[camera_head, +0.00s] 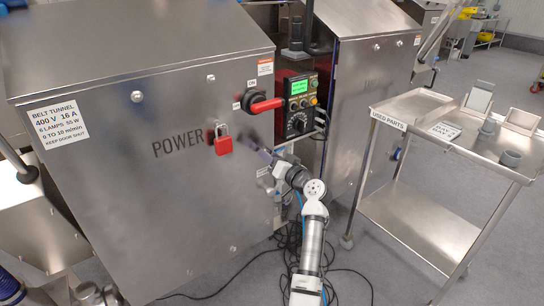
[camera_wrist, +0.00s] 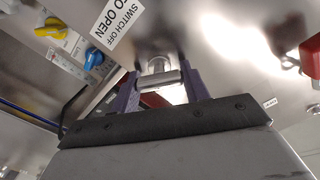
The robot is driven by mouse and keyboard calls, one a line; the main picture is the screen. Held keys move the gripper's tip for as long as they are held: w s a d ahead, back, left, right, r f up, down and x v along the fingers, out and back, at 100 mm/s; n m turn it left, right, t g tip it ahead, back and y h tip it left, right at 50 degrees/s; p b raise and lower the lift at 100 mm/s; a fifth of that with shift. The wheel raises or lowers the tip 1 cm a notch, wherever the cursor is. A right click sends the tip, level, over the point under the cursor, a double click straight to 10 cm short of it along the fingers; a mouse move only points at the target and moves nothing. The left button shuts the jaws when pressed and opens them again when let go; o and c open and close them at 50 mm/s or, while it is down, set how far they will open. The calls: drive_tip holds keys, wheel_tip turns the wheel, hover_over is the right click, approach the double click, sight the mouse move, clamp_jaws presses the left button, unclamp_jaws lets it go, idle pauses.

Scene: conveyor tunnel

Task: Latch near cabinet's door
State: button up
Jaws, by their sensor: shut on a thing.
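The near cabinet's door (camera_head: 110,200) is a large steel panel marked POWER. It looks about flush with the cabinet, but I cannot tell whether it is fully closed. My gripper (camera_head: 254,142) is at the door's right edge, below the red rotary switch handle (camera_head: 265,105). In the wrist view my gripper (camera_wrist: 160,82) has its purple fingers on either side of a small metal latch (camera_wrist: 159,75), shut on it. A reflective steel surface lies behind the latch. In the head view the latch is hidden by my gripper.
A red padlock (camera_head: 223,141) hangs left of my gripper. A control box (camera_head: 299,100) with a green screen stands between the cabinets. The far cabinet (camera_head: 362,100) and a steel cart (camera_head: 440,150) are to the right. Cables lie on the floor. The wrist view shows a yellow knob (camera_wrist: 48,28) and a blue knob (camera_wrist: 93,60).

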drive_tip(key=m+p, duration=0.3)
drive_tip(key=m, duration=0.3)
drive_tip(key=m+p, duration=0.3)
drive_tip(key=m, duration=0.2)
drive_tip(key=shift+f, duration=0.1)
drive_tip(key=shift+m, duration=0.4)
drive_tip(key=o, duration=1)
drive_tip(key=shift+d+f, duration=0.1)
drive_tip(key=v, duration=1.3)
drive_tip(key=shift+s+d+b, duration=0.25)
drive_tip(key=shift+s+b, duration=0.05)
drive_tip(key=shift+b, duration=0.1)
